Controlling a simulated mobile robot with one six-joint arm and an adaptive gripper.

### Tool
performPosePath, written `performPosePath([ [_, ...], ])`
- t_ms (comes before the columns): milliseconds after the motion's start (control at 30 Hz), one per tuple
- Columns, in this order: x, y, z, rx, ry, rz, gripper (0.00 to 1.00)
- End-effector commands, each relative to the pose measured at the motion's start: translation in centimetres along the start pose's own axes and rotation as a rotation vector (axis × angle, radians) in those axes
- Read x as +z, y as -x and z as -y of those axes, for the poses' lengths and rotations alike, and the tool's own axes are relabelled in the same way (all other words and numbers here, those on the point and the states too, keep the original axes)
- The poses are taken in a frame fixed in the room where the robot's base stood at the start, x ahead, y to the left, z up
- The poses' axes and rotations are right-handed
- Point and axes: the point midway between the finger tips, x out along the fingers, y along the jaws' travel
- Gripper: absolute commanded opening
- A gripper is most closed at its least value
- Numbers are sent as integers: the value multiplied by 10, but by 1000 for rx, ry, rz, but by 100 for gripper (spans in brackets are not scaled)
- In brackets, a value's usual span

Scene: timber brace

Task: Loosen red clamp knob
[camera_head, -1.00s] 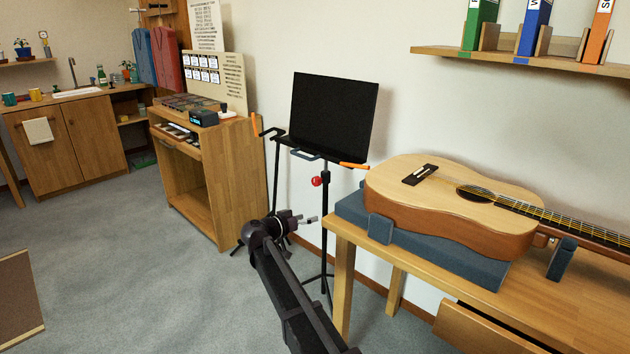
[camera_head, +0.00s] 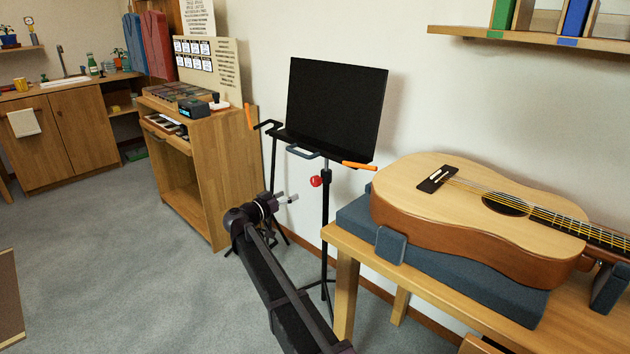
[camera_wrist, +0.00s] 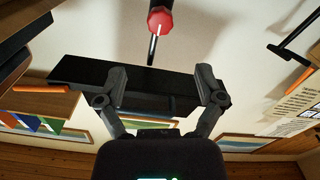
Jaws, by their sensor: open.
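The red clamp knob (camera_head: 316,181) is on the upright pole of the black music stand (camera_head: 336,105), just below its desk. In the wrist view the red knob (camera_wrist: 161,20) shows at the top centre, beyond and between my fingers, with the stand's dark desk (camera_wrist: 140,88) lying across behind them. My gripper (camera_head: 290,198) is left of the stand pole and a little lower than the knob in the head view. In the wrist view my gripper (camera_wrist: 163,82) has its two fingers spread apart with nothing between them. It is not touching the knob.
A wooden table (camera_head: 345,250) with a guitar (camera_head: 480,205) on a blue-grey cradle stands right of the stand. A wooden cabinet (camera_head: 225,170) stands to its left. A wall shelf (camera_head: 540,38) is at upper right. Grey floor (camera_head: 120,270) is clear at left.

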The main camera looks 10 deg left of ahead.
Motion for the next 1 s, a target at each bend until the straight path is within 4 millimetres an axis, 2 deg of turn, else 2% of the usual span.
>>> performPosePath([
  [267,0,3,2,-4,0,-1,87],
  [467,-1,-2,2,-5,0,0,87],
  [767,-1,-32,3,-5,0,0,87],
  [1000,-1,-69,4,-4,0,0,87],
])
